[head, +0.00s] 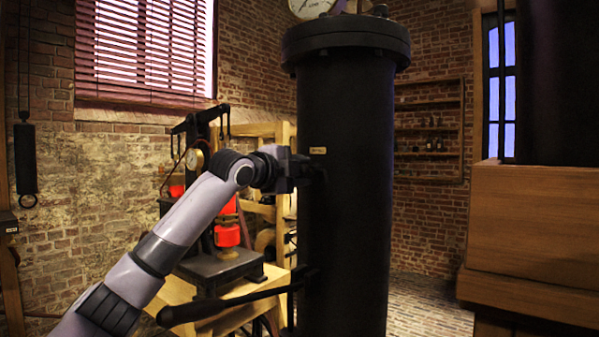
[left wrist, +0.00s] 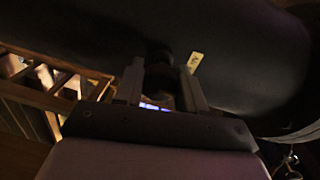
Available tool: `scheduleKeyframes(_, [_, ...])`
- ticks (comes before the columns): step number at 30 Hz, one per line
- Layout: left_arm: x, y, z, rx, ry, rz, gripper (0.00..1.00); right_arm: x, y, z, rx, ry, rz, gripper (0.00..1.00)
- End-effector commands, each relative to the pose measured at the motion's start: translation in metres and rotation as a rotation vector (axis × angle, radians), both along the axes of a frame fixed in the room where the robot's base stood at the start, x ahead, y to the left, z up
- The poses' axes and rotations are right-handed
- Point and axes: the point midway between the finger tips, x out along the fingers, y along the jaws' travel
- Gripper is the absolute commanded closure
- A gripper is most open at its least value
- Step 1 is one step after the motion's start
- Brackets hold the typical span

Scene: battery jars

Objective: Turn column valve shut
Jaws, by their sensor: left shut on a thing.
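The tall black column (head: 345,200) stands upright in the middle of the head view, with a flanged top. A small brass-coloured label (head: 318,150) is on its side, and the label also shows in the left wrist view (left wrist: 195,62). My left gripper (head: 300,172) reaches in from the left to the column's side, just below the label. In the left wrist view the left gripper (left wrist: 162,85) is shut on a dark, round part at the column, seemingly the valve (left wrist: 158,60). The fingers and shadow hide most of the valve. My right gripper is not in view.
A long dark lever (head: 235,300) sticks out left from the column's lower part. Behind my arm, a wooden bench (head: 195,290) carries a black press with red parts (head: 228,232). A wooden box structure (head: 535,215) stands at the right. Shelves (head: 428,130) hang on the back wall.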

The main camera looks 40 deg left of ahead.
Motion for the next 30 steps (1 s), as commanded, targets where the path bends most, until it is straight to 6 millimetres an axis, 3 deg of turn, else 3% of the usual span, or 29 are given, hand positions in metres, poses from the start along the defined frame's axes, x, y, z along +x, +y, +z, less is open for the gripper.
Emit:
scheduleKeyframes(11, [0.0,0.001,0.002,0.008,-0.005,0.002,0.91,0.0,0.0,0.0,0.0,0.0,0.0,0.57])
scheduleKeyframes(12, [-0.001,0.001,0.002,0.007,-0.005,0.002,0.51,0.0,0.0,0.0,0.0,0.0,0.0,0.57])
scheduleKeyframes(14, [0.0,0.001,0.002,0.007,-0.004,0.002,0.35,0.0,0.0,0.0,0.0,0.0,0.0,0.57])
scheduleKeyframes(23, [-0.001,0.0,0.001,0.004,-0.002,0.001,0.35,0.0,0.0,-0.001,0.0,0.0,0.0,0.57])
scheduleKeyframes(30, [-0.026,-0.002,0.0,0.008,-0.004,0.002,0.35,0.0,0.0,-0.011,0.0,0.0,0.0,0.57])
